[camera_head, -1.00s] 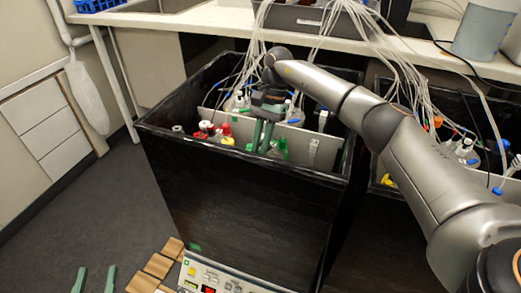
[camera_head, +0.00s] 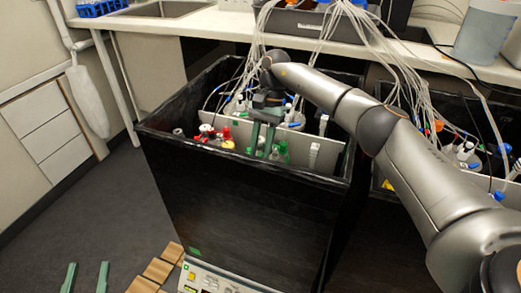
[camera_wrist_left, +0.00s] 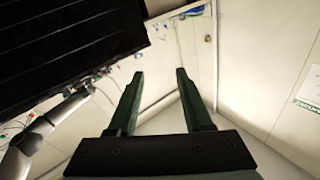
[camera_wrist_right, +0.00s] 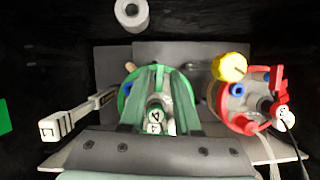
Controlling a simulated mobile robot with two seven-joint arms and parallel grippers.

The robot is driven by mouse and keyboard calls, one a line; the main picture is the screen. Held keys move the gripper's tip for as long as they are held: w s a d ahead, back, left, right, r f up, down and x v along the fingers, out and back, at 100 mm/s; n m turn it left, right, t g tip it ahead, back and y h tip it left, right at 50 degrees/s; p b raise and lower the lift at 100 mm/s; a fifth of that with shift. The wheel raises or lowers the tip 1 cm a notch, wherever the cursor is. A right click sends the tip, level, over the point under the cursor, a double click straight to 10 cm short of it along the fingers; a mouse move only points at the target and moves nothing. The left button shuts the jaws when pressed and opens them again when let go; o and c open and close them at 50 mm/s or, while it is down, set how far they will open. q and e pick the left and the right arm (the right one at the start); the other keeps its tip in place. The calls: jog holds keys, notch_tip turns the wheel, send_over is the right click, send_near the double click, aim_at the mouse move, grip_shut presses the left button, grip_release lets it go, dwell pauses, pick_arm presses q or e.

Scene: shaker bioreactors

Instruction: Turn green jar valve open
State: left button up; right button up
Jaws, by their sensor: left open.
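The green jar (camera_wrist_right: 130,92), with a green ring, sits in the black box under my right gripper (camera_wrist_right: 159,68). In the head view, the right gripper (camera_head: 262,153) points down at green parts (camera_head: 279,151) of the jar's top. Its two green fingers flank a small white and green piece (camera_wrist_right: 155,120) marked 4; I cannot tell if this is the valve or if the fingers grip it. The fingers partly hide the jar. My left gripper (camera_head: 86,265) is open and empty at the lower left of the head view, and its spread fingers show in the left wrist view (camera_wrist_left: 160,75).
A red jar (camera_wrist_right: 235,105) with a yellow cap stands close to the green jar. The black box's front rim (camera_head: 240,158) encloses the jars. White tubes (camera_head: 262,40) hang from the counter (camera_head: 215,22) into it. Another box stands to the right. Floor at left (camera_head: 80,225) is clear.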

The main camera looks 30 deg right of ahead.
jog(key=shift+v, duration=1.15)
jog(key=p+v, duration=0.1)
jog(key=v, duration=0.3)
jog(key=shift+w+r, duration=0.1)
jog(key=shift+r, duration=0.1)
pick_arm(q)
notch_tip(320, 180, down, 8)
jog(key=s+n+g+y, duration=0.1)
jog(key=g, duration=0.2)
jog(key=shift+a, duration=0.15)
pick_arm(e)
jog(key=shift+d+r, duration=0.2)
jog(key=shift+r, duration=0.15)
